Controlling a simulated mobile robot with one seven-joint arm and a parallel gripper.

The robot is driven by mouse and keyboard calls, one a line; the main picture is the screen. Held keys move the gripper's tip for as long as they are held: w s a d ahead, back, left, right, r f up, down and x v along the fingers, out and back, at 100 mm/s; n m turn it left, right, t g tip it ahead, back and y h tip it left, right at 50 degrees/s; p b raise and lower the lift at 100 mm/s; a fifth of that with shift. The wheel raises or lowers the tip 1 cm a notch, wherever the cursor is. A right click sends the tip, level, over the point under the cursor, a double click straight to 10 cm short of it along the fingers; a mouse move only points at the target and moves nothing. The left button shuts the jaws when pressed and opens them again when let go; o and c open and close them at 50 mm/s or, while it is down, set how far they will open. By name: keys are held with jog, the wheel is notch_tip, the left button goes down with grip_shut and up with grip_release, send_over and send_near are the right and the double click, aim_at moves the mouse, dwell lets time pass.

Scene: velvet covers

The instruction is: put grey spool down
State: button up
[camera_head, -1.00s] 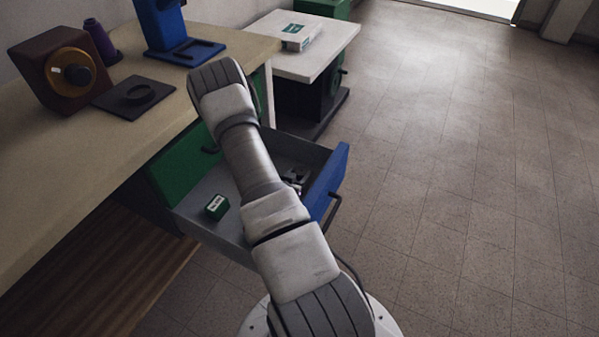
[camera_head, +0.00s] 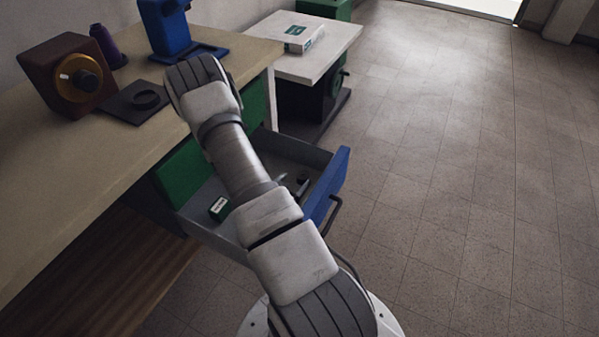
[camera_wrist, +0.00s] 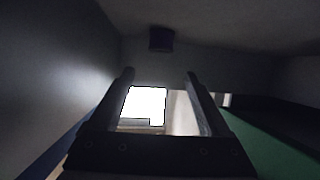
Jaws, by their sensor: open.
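My gripper (camera_wrist: 159,76) is open in the wrist view, with nothing between its two fingers. A small dark cylinder (camera_wrist: 161,39), likely the spool, shows beyond the fingertips, apart from them, against a grey surface; its colour is hard to tell in the dim light. In the head view a small dark item (camera_head: 303,179) sits inside the open drawer (camera_head: 322,172), just right of my arm; I cannot tell whether it is the same thing. My arm hides the gripper and part of the drawer there.
The bench (camera_head: 60,190) holds a brown block with a dial (camera_head: 68,75), a purple cone (camera_head: 106,47), a black plate (camera_head: 135,103) and a blue stand (camera_head: 166,30). A white table (camera_head: 318,62) stands behind. Floor at right is clear.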

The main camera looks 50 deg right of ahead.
jog(key=p+v, duration=0.1)
jog(key=v, duration=0.4)
jog(key=shift+s+a, duration=0.1)
jog(key=shift+a, duration=0.15)
jog(key=shift+r, duration=0.1)
